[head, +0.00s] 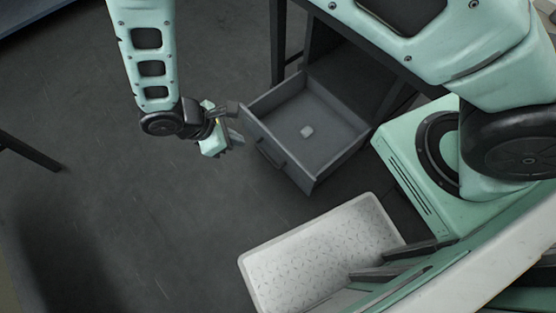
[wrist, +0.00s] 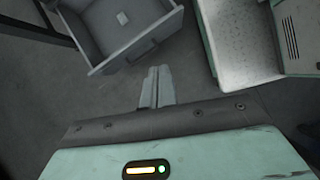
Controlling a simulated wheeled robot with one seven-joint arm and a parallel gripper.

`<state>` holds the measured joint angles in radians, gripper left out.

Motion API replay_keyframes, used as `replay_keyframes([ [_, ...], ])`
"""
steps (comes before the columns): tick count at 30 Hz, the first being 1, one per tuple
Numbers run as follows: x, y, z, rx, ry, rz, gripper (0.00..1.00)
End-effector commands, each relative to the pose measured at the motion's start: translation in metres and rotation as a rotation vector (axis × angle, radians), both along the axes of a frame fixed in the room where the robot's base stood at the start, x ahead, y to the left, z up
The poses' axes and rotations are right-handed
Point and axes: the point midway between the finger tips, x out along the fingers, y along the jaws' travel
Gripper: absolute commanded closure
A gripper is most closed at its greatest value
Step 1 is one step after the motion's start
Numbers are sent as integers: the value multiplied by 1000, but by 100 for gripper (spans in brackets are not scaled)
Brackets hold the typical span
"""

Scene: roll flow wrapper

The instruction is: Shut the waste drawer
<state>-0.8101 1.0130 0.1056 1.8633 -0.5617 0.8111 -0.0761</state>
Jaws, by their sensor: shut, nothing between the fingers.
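The waste drawer (head: 312,181) is a grey open-topped box, pulled well out of a dark cabinet. Its front panel carries a dark handle (head: 271,156) and faces my gripper. A small pale block (head: 307,131) lies on the drawer floor. In the wrist view the drawer (wrist: 104,69) is at the upper left, with its handle (wrist: 141,50) on the near front panel. My gripper (head: 238,138) is just left of the drawer front in the head view. Its fingers (wrist: 157,84) are together and empty, pointing toward the drawer front; whether they touch it I cannot tell.
A pale textured tray (head: 318,255) belonging to my base or beside it lies below the drawer in the head view. The dark cabinet frame (head: 277,45) stands behind the drawer. Grey floor (head: 90,190) left of the drawer is clear.

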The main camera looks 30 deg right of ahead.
Motion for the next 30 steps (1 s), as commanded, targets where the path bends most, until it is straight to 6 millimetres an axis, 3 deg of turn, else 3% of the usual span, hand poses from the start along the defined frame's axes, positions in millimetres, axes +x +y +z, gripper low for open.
replay_keyframes([
  [1, 0, -2, -48, -45, 8, 55, 100],
  [3, 3, -6, -90, -99, 9, 131, 100],
  [6, 6, -13, -140, -164, 9, 226, 100],
  [9, 8, -19, -173, -211, 7, 299, 100],
  [12, 9, -23, -191, -239, 5, 341, 100],
  [19, 13, -34, -207, -251, 5, 358, 100],
  [30, 25, -85, -259, -252, 8, 356, 100],
])
